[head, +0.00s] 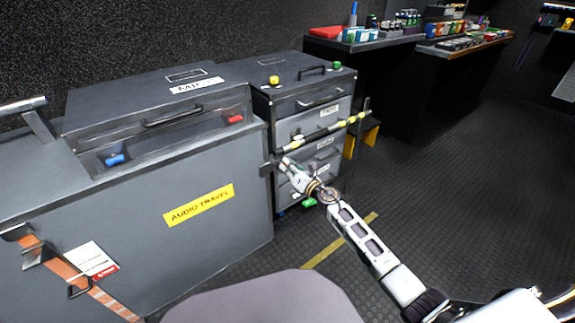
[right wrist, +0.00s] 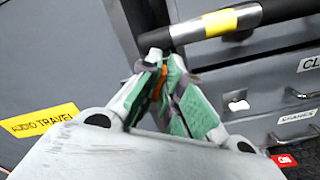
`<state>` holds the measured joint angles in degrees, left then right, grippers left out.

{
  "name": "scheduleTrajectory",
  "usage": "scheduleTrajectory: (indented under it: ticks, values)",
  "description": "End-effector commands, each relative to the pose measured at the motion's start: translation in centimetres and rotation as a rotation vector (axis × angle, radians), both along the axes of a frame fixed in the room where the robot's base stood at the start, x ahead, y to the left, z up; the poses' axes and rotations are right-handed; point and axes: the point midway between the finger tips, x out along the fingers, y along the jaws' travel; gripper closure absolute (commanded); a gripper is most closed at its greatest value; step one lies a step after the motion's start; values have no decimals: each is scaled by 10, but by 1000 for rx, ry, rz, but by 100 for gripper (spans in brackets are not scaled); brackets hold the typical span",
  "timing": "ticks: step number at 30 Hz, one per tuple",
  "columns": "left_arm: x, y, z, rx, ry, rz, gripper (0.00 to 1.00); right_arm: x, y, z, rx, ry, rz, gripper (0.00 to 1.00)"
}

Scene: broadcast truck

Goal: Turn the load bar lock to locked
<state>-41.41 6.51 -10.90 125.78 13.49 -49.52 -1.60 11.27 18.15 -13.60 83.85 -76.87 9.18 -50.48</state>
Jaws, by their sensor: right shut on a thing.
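The load bar (head: 325,132), black with yellow bands, runs across the front of the grey drawer cabinet. In the right wrist view the bar (right wrist: 225,22) crosses the top. My right gripper (head: 286,163) is at the bar's left end, just below it, beside the large case. In the right wrist view its green-padded fingers (right wrist: 162,68) are shut around a small part with an orange sliver (right wrist: 159,82) showing between them, which looks like the load bar lock. The fingers hide most of the lock, so its setting cannot be told. My left gripper is not in view.
A large grey case (head: 140,240) with an "AUDIO TRAVEL" label stands left of the gripper. The drawer cabinet (head: 310,85) is behind the bar. A dark bench (head: 365,45) with small items is at the back. The floor (head: 450,170) to the right is clear.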

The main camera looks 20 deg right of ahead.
Motion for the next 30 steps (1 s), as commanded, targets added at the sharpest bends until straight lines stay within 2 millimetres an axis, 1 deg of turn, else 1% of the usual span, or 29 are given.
scheduleTrajectory:
  ticks: [1,14,21,30]
  values:
    - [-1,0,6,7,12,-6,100,2,-1,6,44,9,-3,100]
    - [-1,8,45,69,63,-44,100,4,-4,4,431,147,-3,100]
    - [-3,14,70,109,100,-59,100,5,-6,3,642,224,-4,100]
    - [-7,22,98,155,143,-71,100,5,-6,0,856,301,-1,100]
